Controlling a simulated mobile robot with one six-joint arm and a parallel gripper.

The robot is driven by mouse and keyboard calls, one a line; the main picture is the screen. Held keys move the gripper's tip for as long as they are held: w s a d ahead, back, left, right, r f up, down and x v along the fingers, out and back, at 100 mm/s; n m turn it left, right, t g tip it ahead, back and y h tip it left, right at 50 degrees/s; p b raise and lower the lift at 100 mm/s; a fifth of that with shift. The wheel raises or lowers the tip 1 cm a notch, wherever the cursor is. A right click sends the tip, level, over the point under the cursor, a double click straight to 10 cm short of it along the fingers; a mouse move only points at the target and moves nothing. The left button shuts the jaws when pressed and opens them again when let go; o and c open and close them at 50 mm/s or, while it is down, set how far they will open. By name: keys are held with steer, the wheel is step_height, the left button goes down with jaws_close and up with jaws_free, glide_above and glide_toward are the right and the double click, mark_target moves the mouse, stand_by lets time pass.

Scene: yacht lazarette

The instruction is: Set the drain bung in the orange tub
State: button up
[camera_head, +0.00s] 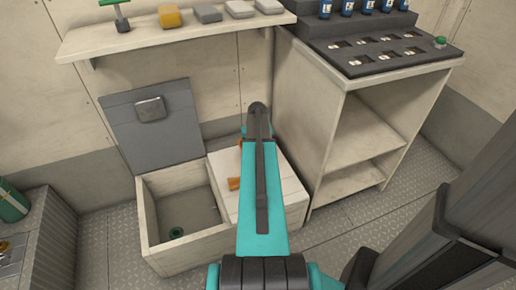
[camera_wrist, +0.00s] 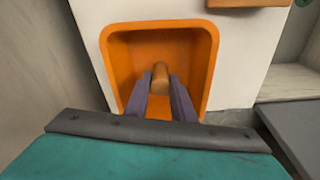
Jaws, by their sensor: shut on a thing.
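The orange tub (camera_wrist: 211,75) is in the wrist view, open towards the camera, on a pale surface. My gripper (camera_wrist: 160,88) reaches over or into its opening, with both dark fingers closed on the drain bung (camera_wrist: 160,73), a small brown cylinder. The bung appears within the tub's outline; I cannot tell whether it touches the tub floor. In the head view, my arm hides the gripper, the bung and most of the tub. A small orange piece (camera_head: 234,184) shows left of the arm on the pale bench top.
An open pale locker bin (camera_head: 153,219) with a raised grey lid (camera_head: 154,125) is left of the bench, a green-ringed item (camera_head: 176,232) on its floor. A shelf unit (camera_head: 340,150) stands close on the right. A wall shelf (camera_head: 165,40) holds several blocks.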

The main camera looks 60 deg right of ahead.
steer(key=o, duration=1)
steer(key=shift+r, duration=0.1)
steer(key=r+p, duration=0.1)
steer(key=r, duration=0.3)
steer(key=r+p, duration=0.1)
steer(key=r, duration=0.3)
steer(key=s+a+r, duration=0.1)
steer(key=r, duration=0.3)
steer(key=shift+p, duration=0.4)
steer(key=shift+w, duration=0.1)
